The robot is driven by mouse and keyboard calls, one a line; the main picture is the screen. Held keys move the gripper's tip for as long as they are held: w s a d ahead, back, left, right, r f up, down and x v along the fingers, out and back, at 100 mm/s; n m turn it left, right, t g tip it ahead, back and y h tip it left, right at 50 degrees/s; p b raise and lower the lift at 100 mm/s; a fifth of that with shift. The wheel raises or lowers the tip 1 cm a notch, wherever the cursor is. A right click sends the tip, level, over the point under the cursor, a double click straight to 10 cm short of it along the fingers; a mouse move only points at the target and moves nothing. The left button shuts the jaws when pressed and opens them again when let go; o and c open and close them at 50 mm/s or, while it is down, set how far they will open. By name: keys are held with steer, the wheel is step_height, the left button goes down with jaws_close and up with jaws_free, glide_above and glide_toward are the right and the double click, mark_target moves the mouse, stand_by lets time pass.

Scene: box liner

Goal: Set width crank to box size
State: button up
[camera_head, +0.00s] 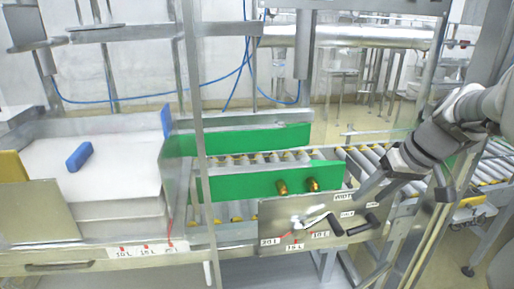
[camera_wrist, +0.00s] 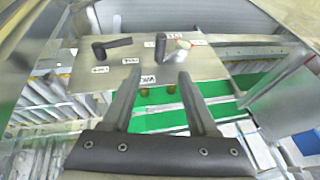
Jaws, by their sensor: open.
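The crank panel (camera_head: 285,222) is a grey metal plate in front of the green guide rails, with labels reading WIDTH, 20 L, 15 L and 10 L. The width crank (camera_head: 333,225) has a pale hub and a black grip; in the wrist view its black grip (camera_wrist: 161,46) stands up beyond my fingers. A second black crank handle (camera_head: 358,226) is to its right, also in the wrist view (camera_wrist: 112,46). My gripper (camera_head: 366,192) is open and empty, above and to the right of the cranks, apart from both. Which size the crank points at is too small to tell.
Two green guide rails (camera_head: 270,182) stand over the roller conveyor (camera_head: 365,160). At left is a white stack (camera_head: 115,180) with a blue block (camera_head: 79,156) on top. More size labels (camera_head: 150,250) mark the front edge. A vertical metal post (camera_head: 198,110) stands left of the panel.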

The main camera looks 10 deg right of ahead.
mark_target(337, 223)
steer(key=b+x, duration=0.4)
steer(key=x, duration=0.9)
steer(key=shift+w+a+f, duration=0.1)
steer(key=shift+a+f, duration=0.05)
steer(key=shift+f, duration=0.25)
jaws_close()
stand_by(0.6)
